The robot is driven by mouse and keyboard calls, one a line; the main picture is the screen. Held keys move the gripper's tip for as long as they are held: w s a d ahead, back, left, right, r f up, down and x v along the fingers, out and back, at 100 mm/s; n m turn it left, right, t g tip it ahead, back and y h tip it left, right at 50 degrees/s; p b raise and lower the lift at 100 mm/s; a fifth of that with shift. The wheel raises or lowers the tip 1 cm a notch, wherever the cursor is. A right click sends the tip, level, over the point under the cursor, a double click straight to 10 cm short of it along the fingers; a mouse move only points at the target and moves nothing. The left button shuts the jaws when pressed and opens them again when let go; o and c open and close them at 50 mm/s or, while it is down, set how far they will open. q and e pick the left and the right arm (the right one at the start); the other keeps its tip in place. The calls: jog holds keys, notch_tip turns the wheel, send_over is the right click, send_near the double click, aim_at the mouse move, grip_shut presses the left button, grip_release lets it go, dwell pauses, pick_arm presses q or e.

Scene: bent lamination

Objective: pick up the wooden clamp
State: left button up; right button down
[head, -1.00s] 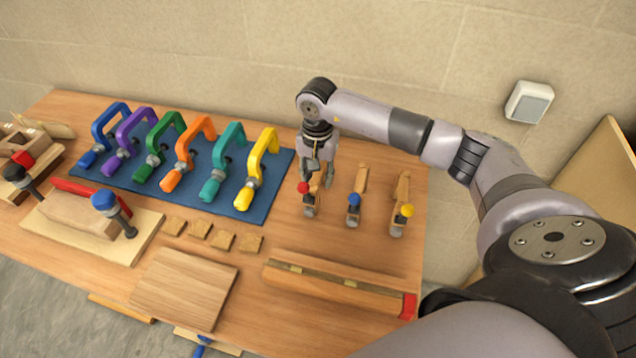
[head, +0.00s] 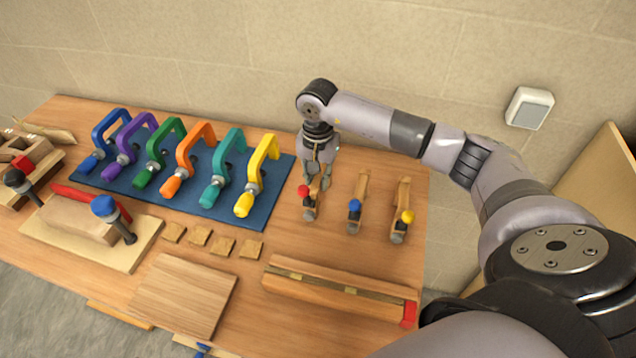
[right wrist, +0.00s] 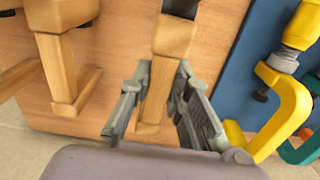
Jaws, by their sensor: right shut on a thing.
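Three wooden clamps stand in a row at the right end of the bench: one with a red knob (head: 308,205), one with a blue knob (head: 355,208) and one with a yellow knob (head: 401,210). My right gripper (head: 320,180) is over the far end of the red-knobbed clamp. In the right wrist view, my right gripper's fingers (right wrist: 155,105) lie on both sides of that clamp's wooden bar (right wrist: 158,88), shut on it. The clamp appears to be still at bench level. My left gripper is not in view.
A blue mat (head: 268,205) with several coloured G-clamps lies left of my gripper. The blue-knobbed clamp's bar (right wrist: 60,70) is close beside it. A long wooden piece with a red end (head: 340,295) and a flat board (head: 183,292) lie in front. A wall stands behind.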

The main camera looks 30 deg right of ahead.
notch_tip(320, 180, up, 25)
jog(key=p, duration=0.2)
jog(key=shift+p, duration=0.35)
dwell(0.3)
dwell(0.5)
